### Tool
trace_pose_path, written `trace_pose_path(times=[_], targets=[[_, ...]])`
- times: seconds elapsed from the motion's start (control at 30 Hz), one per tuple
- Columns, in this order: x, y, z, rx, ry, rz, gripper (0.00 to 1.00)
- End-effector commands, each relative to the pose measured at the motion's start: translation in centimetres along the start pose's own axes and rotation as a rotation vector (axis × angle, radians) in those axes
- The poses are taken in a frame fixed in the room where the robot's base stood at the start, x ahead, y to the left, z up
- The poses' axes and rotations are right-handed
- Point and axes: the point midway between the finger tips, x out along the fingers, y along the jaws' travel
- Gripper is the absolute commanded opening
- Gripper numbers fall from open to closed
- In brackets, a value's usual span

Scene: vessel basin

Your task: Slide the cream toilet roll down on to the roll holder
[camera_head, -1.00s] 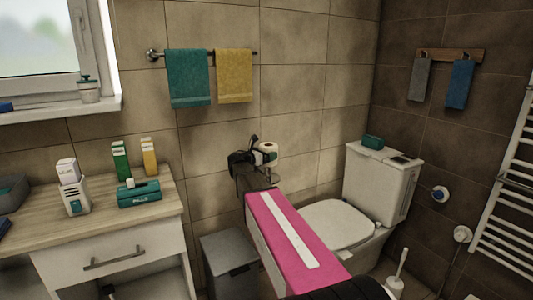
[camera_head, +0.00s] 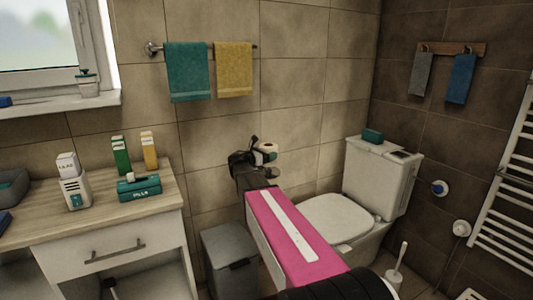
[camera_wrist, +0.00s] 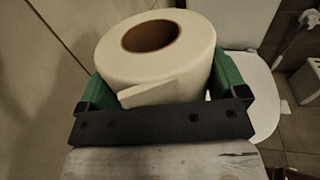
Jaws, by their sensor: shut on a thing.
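The cream toilet roll (camera_wrist: 165,65) is upright between the green fingers of my gripper (camera_wrist: 168,88) in the wrist view, its brown core opening facing up and a loose sheet end hanging in front. In the head view the roll (camera_head: 267,147) shows small near the tiled wall, with my gripper (camera_head: 262,155) around it. My gripper is shut on it. The roll holder is not clearly visible; a small dark rounded end (camera_head: 273,172) shows just below the roll, and I cannot tell whether it belongs to the holder.
The white toilet (camera_head: 340,222) stands to the right, with a teal box (camera_head: 372,136) on its cistern. A grey bin (camera_head: 230,258) stands below at the left. The counter (camera_head: 100,212) with bottles and boxes is further left. Towels (camera_head: 187,72) hang above on the wall.

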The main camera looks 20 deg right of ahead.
Motion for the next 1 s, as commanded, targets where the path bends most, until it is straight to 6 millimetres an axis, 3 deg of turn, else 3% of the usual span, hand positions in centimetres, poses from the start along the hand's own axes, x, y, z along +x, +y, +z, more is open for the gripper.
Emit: trace_pose_path(times=[1.0], targets=[[0.0, 0.0, -3.0, -0.001, -0.001, 0.0, 0.65]])
